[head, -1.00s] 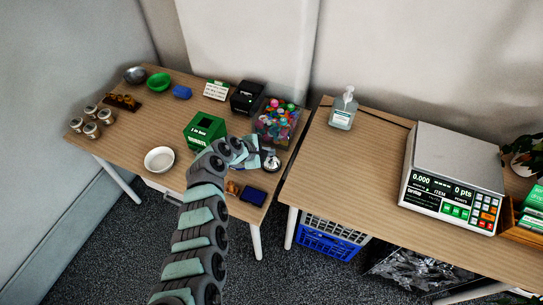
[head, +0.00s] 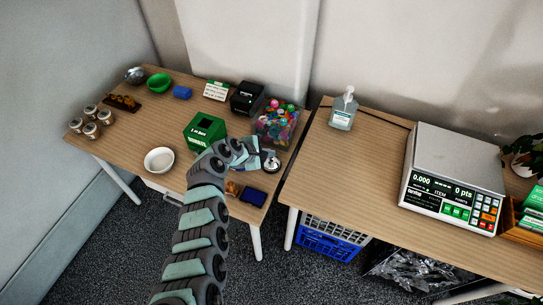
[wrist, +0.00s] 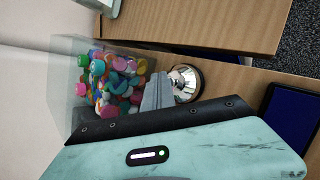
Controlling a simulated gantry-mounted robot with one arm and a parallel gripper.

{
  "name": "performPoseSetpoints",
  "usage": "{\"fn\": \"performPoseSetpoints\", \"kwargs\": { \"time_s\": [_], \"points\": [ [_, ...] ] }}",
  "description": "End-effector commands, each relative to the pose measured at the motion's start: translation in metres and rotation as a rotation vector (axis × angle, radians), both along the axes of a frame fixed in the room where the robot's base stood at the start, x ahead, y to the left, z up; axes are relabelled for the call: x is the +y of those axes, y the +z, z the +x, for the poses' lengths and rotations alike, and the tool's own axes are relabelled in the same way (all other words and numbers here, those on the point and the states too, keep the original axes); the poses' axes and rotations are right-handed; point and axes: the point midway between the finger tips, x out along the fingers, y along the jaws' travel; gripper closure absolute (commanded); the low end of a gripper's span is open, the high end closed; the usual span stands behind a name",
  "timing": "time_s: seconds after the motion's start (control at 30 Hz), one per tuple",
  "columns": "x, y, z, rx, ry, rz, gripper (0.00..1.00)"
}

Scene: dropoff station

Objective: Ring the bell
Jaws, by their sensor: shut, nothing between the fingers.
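The bell (head: 271,163) is a small shiny silver dome on a dark base, near the right end of the left table. It also shows in the wrist view (wrist: 186,82). My gripper (head: 260,160) is shut and empty, its fingers right beside the bell. In the wrist view the closed grey fingertips (wrist: 158,90) overlap the left side of the dome. I cannot tell whether they touch it or are just above it.
A clear bin of colourful caps (head: 276,125) stands just behind the bell. A green box (head: 205,132) is to the left, and a dark blue pad (head: 253,196) lies in front. A gap separates this table from the right table (head: 340,170), which holds a scale (head: 453,180).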

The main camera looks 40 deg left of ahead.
Motion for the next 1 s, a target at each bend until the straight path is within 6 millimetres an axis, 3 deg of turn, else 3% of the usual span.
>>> {"fn": "performPoseSetpoints", "kwargs": {
  "time_s": [0.27,0.67,1.0],
  "points": [
    [0.000,0.016,-0.001,0.001,0.000,0.000,1.00],
    [0.000,0.017,-0.001,0.001,0.000,0.000,1.00],
    [0.000,0.048,-0.001,0.001,0.001,0.001,1.00]
  ]
}}
